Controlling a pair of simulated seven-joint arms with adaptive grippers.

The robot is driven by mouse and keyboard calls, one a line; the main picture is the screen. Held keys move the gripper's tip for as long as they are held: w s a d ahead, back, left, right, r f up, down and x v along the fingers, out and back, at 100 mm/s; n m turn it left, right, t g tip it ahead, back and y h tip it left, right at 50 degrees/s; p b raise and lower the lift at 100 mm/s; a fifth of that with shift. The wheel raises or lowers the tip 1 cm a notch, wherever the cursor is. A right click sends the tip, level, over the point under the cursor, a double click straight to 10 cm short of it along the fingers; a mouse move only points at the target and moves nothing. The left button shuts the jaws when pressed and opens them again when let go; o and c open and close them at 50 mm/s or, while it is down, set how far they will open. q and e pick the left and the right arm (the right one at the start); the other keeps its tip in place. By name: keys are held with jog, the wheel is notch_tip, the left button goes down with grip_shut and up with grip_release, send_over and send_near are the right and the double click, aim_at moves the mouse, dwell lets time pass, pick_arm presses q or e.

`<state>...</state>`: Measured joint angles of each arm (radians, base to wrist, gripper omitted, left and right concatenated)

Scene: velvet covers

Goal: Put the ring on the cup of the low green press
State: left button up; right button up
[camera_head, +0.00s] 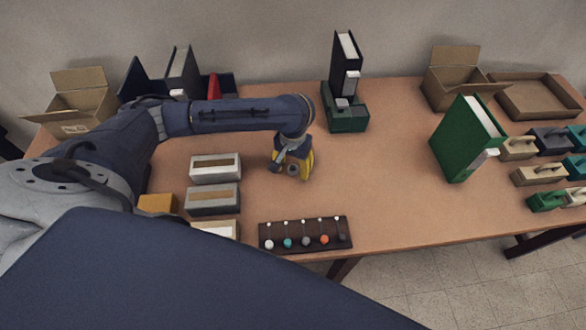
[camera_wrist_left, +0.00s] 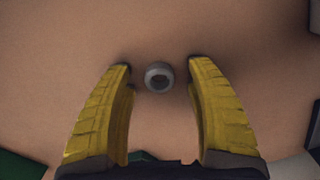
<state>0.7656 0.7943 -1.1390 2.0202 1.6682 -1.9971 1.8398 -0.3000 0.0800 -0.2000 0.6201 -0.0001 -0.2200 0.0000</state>
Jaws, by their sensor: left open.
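A small grey ring (camera_wrist_left: 159,89) lies on the brown table between and just below the fingertips of my left gripper (camera_wrist_left: 160,66) in the left wrist view. It also shows in the head view (camera_head: 293,169). My left gripper (camera_head: 297,160) has yellow fingers, points down and is open around the ring without visibly holding it. A low dark green block (camera_head: 346,120), which looks like the low green press, stands at the back of the table, with a small grey piece on top. Whether that piece is its cup is too small to tell. My right gripper is out of view.
A black binder (camera_head: 344,66) stands at the green block. Grey boxes (camera_head: 213,197) lie left of my gripper; a dark rack (camera_head: 305,235) of coloured knobs is at the front edge. A green binder (camera_head: 465,140) and small handled blocks (camera_head: 540,173) stand right. The table's middle is clear.

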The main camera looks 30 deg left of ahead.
aim_at(293, 168)
pick_arm(q)
jog(key=shift+c, duration=0.4)
jog(key=c, duration=1.1)
jog(key=shift+c, duration=0.2)
jog(key=shift+r, duration=0.1)
notch_tip(293, 168, up, 19)
jog(key=shift+m, duration=0.5)
jog(key=shift+s+d+f, duration=0.2)
jog(key=shift+d+f, duration=0.2)
jog(key=shift+d, duration=0.25)
jog(key=shift+s+d+f, duration=0.25)
jog(key=shift+d+f, duration=0.15)
jog(key=shift+d, duration=0.25)
jog(key=shift+s+d+f, duration=0.2)
jog(key=shift+d+f, duration=0.2)
jog(key=shift+d, duration=0.25)
